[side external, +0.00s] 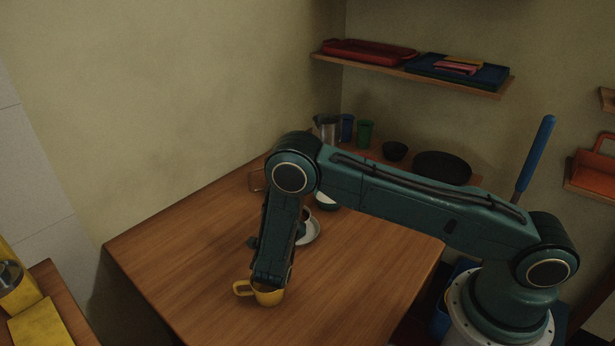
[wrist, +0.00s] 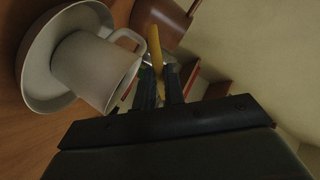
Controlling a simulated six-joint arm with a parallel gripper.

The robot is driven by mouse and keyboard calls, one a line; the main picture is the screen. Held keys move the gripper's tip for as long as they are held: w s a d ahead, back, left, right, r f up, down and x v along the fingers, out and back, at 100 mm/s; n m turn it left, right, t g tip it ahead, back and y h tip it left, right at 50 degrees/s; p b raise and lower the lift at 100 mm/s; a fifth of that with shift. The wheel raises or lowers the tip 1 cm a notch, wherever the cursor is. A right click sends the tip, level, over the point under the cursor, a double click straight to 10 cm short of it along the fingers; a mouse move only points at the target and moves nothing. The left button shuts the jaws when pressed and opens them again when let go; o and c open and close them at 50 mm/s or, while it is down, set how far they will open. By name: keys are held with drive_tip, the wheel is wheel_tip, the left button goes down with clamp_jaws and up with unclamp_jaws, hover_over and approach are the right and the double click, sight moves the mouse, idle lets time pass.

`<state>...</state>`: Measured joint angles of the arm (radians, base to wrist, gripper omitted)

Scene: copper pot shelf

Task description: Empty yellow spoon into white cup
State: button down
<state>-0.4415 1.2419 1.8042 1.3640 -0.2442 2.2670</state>
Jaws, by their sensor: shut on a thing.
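In the wrist view the yellow spoon (wrist: 156,58) stands between the fingertips of my gripper (wrist: 160,82), which is shut on it. The white cup (wrist: 92,70) is just left of the spoon in that view, with its handle towards the spoon. The cup sits on a white saucer (wrist: 36,62). In the side view the saucer (side external: 312,234) shows behind my forearm, and the cup is mostly hidden. My gripper is also largely hidden there. I cannot tell what the spoon's bowl holds.
A yellow mug (side external: 268,296) stands at the table's front, close to my arm. A partly hidden white bowl (side external: 326,204) is behind the saucer. A metal pitcher (side external: 326,126), a green cup (side external: 365,132) and dark pans (side external: 442,166) stand at the back. The table's left (side external: 175,245) is clear.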

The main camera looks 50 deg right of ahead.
drive_tip(key=shift+r, duration=0.15)
drive_tip(key=shift+r, duration=2.4)
drive_tip(key=shift+f, duration=2.55)
drive_tip(key=shift+r, duration=0.15)
drive_tip(key=d+r+m+g+y, duration=0.2)
drive_tip(key=r+g+y, duration=0.1)
drive_tip(key=y, duration=0.5)
drive_tip(key=w+d+r+m+g+y, duration=0.1)
drive_tip(key=r+g+y, duration=0.3)
drive_tip(key=y, duration=0.5)
drive_tip(key=shift+w+d+r+m, duration=0.25)
drive_tip(key=shift+d+r+m, duration=0.15)
drive_tip(key=shift+d+m, duration=0.35)
drive_tip(key=shift+r, duration=0.1)
